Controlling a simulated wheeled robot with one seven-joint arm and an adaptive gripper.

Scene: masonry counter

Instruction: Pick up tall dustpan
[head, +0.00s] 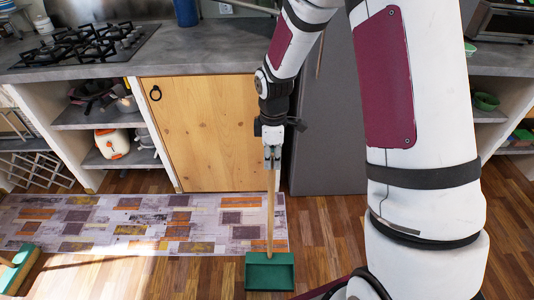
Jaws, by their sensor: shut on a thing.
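The tall dustpan has a green pan (270,272) and a long, light wooden handle (270,215). It stands upright in the lower middle of the head view, in front of the counter. My gripper (271,163) points down and is shut on the upper part of the handle. The pan is at the floor by the front edge of the rug. I cannot tell whether it touches the floor or hangs just above it.
A patterned rug (140,225) lies along the counter. A wooden cabinet door (205,135) and a grey panel (335,130) stand behind my gripper. A green broom-like head (15,270) lies at the lower left. Wooden floor (150,285) is clear left of the pan.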

